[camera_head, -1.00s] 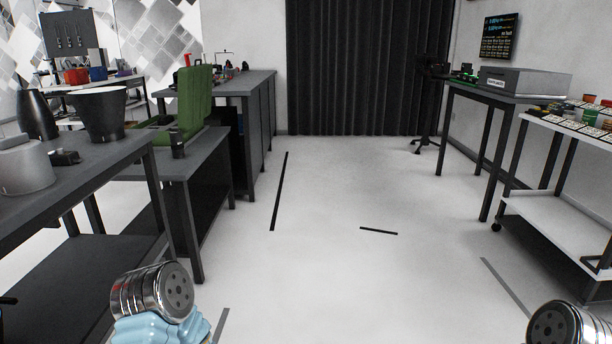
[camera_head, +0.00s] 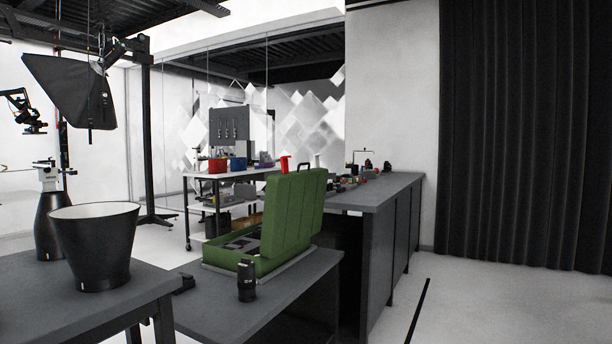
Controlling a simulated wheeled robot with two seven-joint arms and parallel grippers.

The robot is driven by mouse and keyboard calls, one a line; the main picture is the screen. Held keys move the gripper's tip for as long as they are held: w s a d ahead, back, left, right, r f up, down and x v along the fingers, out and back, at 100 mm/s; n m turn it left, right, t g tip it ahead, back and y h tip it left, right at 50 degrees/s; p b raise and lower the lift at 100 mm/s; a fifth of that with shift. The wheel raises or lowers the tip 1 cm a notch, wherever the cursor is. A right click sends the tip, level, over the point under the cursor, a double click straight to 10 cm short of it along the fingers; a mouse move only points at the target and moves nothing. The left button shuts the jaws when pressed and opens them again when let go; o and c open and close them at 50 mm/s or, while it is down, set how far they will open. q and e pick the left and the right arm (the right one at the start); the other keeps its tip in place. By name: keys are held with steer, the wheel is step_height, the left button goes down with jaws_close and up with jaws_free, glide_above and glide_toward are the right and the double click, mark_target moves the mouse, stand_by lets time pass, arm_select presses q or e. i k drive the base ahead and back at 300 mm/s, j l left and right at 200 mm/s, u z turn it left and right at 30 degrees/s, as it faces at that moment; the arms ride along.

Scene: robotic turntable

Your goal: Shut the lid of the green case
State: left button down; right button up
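The green case (camera_head: 240,258) sits on a low dark grey table (camera_head: 220,315) left of the middle of the head view. Its lid (camera_head: 292,222) stands open, close to upright, on the right side of the case. Grey and dark contents show inside the base. A small black cylinder (camera_head: 246,281) stands on the table in front of the case. Neither of my grippers is in view.
A longer workbench (camera_head: 385,194) stands behind the case. Clear floor (camera_head: 480,310) lies at the right, before a black curtain (camera_head: 520,130).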

mark_target(295, 201)
steer(key=i+l+u, duration=0.1)
steer(key=u, duration=0.5)
steer(key=i+l+u, duration=0.1)
steer(key=l+u, duration=0.2)
steer(key=u, duration=0.15)
steer(key=l+u, duration=0.7)
steer(key=u, duration=0.15)
